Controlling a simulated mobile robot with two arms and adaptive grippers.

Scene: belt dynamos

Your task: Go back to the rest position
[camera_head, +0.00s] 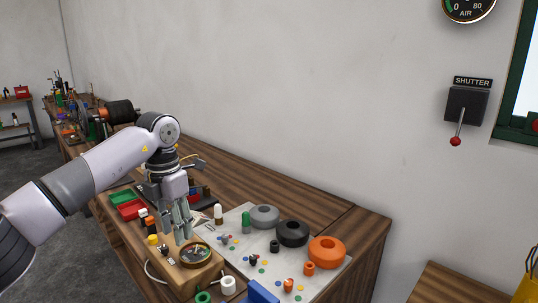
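My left gripper (181,238) points down over the workbench (290,202), with my arm coming in from the left. Its fingertips are close above or beside a wooden box with a round gauge (196,254). I cannot tell whether they touch the box, nor whether the fingers are open or shut. No held object is visible. My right gripper is not in view.
A white mat (333,276) holds grey (265,216), black (292,233) and orange (326,250) rings and small coloured parts. A blue block (262,293) is in front. Red (131,209) and green trays lie left. A shutter lever (459,127) is on the wall.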

